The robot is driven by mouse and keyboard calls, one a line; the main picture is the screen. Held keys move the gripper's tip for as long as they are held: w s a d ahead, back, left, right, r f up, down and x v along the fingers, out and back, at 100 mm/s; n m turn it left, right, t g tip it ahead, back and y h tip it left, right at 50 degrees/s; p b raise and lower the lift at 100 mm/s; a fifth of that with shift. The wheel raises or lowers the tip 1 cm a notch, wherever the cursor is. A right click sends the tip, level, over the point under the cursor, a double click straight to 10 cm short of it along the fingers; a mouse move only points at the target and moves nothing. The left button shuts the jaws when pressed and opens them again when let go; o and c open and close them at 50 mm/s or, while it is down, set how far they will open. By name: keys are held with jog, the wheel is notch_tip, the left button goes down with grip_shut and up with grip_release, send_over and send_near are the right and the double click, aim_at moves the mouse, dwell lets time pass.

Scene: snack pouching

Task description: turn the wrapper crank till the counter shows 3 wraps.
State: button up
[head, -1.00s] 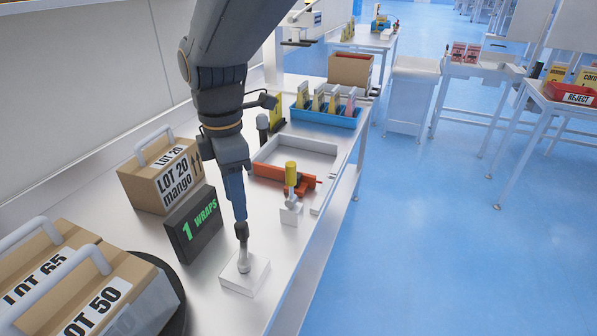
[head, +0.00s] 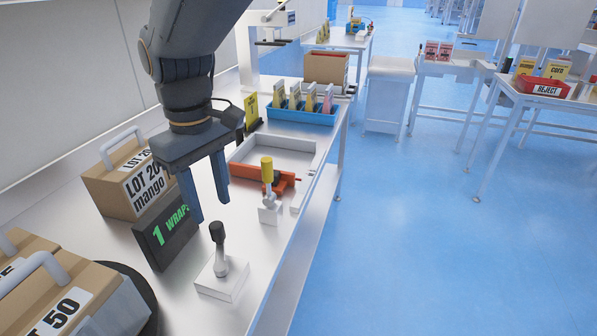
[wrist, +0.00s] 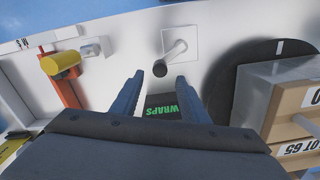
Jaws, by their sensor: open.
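The wrapper crank is a white base plate (head: 222,279) with a grey arm and an upright black knob (head: 217,232), near the front of the bench. The black counter (head: 166,232) behind it reads 1 WRAPS in green. My gripper (head: 210,212) is open and empty, its two fingers pointing down above the bench beside the counter, apart from the crank knob. In the wrist view the crank (wrist: 172,52) lies beyond the fingertips, and the counter (wrist: 160,105) shows between the fingers.
A yellow-knobbed handle (head: 267,170) with an orange part stands further along the bench by a white tray (head: 310,152). A LOT 20 mango box (head: 115,185) and a LOT 50 box (head: 75,285) stand at left. A blue rack (head: 300,116) of pouches is behind.

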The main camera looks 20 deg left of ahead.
aim_at(216, 225)
jog(key=shift+f+m, duration=0.1)
jog(key=shift+m, duration=0.5)
jog(key=shift+f, duration=0.3)
jog(key=shift+f+p, duration=0.75)
jog(key=shift+f, duration=2.8)
grip_shut()
